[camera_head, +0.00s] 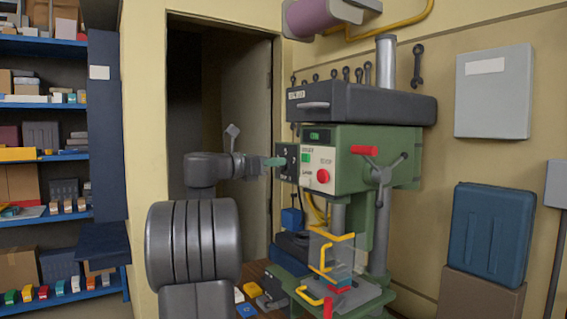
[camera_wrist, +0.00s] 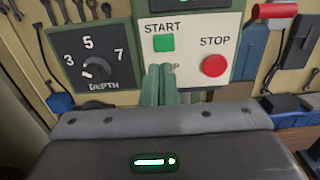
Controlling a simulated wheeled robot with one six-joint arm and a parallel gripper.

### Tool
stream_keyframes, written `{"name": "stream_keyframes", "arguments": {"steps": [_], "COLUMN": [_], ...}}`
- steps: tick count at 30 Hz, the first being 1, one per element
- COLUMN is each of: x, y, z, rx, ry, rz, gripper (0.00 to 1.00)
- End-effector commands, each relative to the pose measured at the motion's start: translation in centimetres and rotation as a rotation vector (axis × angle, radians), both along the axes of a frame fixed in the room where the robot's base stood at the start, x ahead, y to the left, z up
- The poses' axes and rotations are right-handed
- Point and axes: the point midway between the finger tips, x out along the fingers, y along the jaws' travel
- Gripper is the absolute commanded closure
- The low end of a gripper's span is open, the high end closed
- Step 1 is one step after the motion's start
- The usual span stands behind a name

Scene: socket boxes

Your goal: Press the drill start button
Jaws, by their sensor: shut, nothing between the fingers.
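The drill press (camera_head: 350,150) is green with a dark grey top, and stands in the middle right of the head view. Its pale control panel (camera_head: 318,158) faces left and forward. The square green START button (camera_wrist: 164,43) is in the upper middle of the wrist view, under the word START. The round red STOP button (camera_wrist: 214,66) is to its right; it also shows in the head view (camera_head: 323,176). My gripper (camera_wrist: 161,70) is shut and empty. Its greenish fingertips appear just below the START button, partly covering a label. I cannot tell whether they touch the panel.
A black DEPTH dial (camera_wrist: 95,70) sits left of the START button. A clear guard with yellow handles (camera_head: 330,255) stands below. Shelves (camera_head: 50,150) fill the left side, beside a dark doorway.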

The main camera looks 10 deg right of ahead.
Motion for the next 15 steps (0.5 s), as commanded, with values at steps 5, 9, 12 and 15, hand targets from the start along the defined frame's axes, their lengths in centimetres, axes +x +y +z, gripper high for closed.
{"name": "stream_keyframes", "arguments": {"steps": [5, 9, 12, 15], "x": [-1.2, -2.0, -2.4, -2.6], "y": [3.3, 5.6, 6.7, 7.3], "z": [-0.4, -0.4, -0.3, -0.3], "rx": [0.001, 0.001, 0.001, 0.001], "ry": [0.001, 0.001, 0.001, 0.001], "rz": [0.002, 0.002, 0.001, -0.001], "gripper": [1.00, 1.00, 1.00, 1.00]}}
